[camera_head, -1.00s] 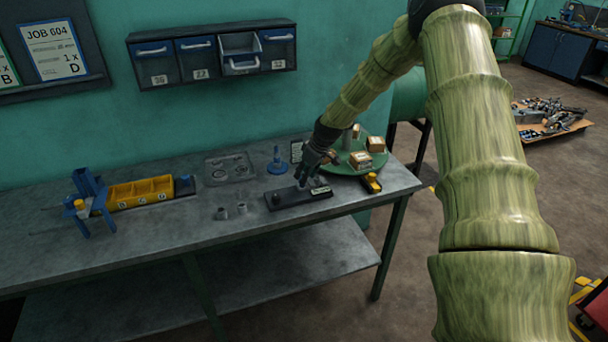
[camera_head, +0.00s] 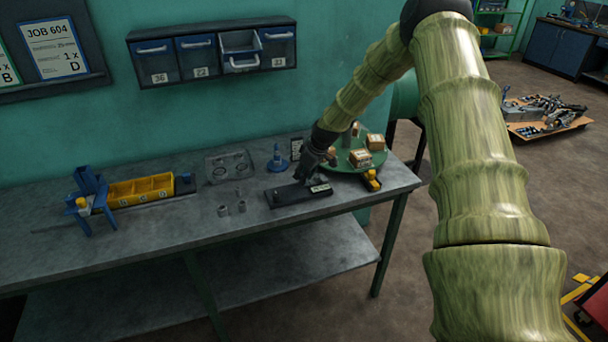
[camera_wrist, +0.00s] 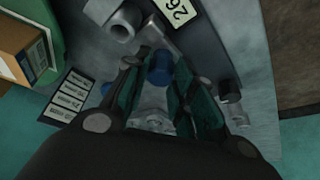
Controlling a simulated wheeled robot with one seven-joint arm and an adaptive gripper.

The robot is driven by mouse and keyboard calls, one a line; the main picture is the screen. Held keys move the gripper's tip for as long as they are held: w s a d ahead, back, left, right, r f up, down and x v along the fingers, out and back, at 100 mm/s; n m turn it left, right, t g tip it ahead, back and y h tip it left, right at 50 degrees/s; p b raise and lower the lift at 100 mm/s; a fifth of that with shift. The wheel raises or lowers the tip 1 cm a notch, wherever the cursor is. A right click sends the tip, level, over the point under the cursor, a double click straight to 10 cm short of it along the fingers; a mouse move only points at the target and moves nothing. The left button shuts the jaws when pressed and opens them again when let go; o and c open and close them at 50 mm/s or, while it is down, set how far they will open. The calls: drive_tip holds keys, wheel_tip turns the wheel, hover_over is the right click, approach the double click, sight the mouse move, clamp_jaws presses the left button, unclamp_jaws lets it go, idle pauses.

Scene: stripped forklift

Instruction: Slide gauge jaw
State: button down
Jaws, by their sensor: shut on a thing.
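The gauge (camera_head: 288,197) is a dark, flat, narrow block on the workbench, with a small pale number plate towards its right end. My gripper (camera_head: 312,174) is down over the gauge's right half, with its fingers hiding part of it. In the wrist view, my gripper (camera_wrist: 158,82) has its fingers close around a blue round piece (camera_wrist: 160,68), which appears to be the knob of the gauge jaw. Grey metal parts of the gauge and the plate reading 26 (camera_wrist: 178,9) lie just beyond the fingertips. The exact contact is partly hidden by the fingers.
A green round tray (camera_head: 345,168) with small boxes stands close on the right. A yellow-and-black item (camera_head: 371,180) lies beside it. A blue stand (camera_head: 277,160) is behind the gauge. Two grey sleeves (camera_head: 232,209) stand to the left. The bench front is clear.

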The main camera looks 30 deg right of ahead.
drive_tip(key=shift+w+a+b, duration=0.25)
drive_tip(key=shift+a+b, duration=0.05)
drive_tip(key=shift+a, duration=0.65)
drive_tip(key=shift+w+a+b, duration=0.25)
drive_tip(key=shift+a+b, duration=0.05)
drive_tip(key=shift+a, duration=0.65)
drive_tip(key=c, duration=1.5)
unclamp_jaws()
drive_tip(key=shift+o, duration=0.2)
drive_tip(key=shift+a, duration=0.15)
drive_tip(key=shift+w, duration=0.1)
